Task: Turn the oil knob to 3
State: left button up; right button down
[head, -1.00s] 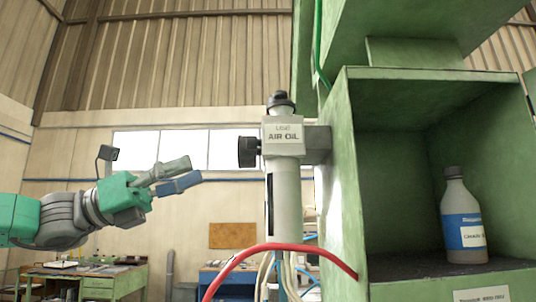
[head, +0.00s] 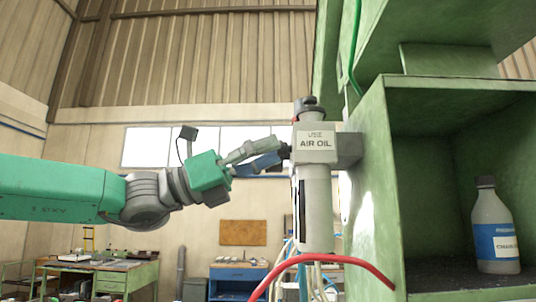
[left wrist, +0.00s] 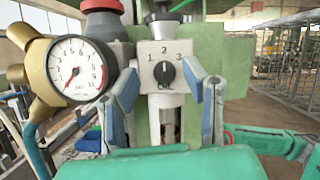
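The black oil knob (left wrist: 164,73) sits on a pale plate (left wrist: 158,50) marked 1, 2, 3 and OIL in the left wrist view. I cannot tell for sure which number its pointer is on. In the head view the block labelled AIR OIL (head: 315,142) tops a grey cylinder, and the knob is mostly hidden behind my fingertips. My left gripper (head: 268,152) is at the knob's side of this block. In the left wrist view the left gripper (left wrist: 162,84) is open, with one finger on each side of the knob and gaps showing. My right gripper is not in view.
A round pressure gauge (left wrist: 75,71) with a red cap beside it stands just left of the knob. A red hose (head: 345,260) curves below the cylinder. The green cabinet (head: 372,190) stands to the right, with a white bottle (head: 492,225) on its shelf.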

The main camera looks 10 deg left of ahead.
pick_arm(q)
jog(key=shift+a, duration=0.15)
jog(key=c, duration=0.6)
jog(key=shift+s, duration=0.2)
grip_shut()
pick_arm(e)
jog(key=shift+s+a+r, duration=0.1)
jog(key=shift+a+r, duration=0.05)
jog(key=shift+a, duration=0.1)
pick_arm(q)
jog(key=shift+m+g, duration=0.4)
jog(key=shift+m, duration=0.1)
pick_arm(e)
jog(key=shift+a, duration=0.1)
pick_arm(q)
jog(key=m+g+p, duration=0.1)
jog(key=m+g, duration=0.1)
jog(key=m, duration=0.2)
jog(key=m+g+p, duration=0.1)
jog(key=m+g, duration=0.1)
jog(key=m, duration=0.2)
jog(key=m+g, duration=0.2)
jog(key=m, duration=0.3)
jog(key=shift+w+d+f+y+p, duration=0.15)
jog(key=shift+d+y+p, duration=0.1)
jog(key=shift+y+p, duration=0.15)
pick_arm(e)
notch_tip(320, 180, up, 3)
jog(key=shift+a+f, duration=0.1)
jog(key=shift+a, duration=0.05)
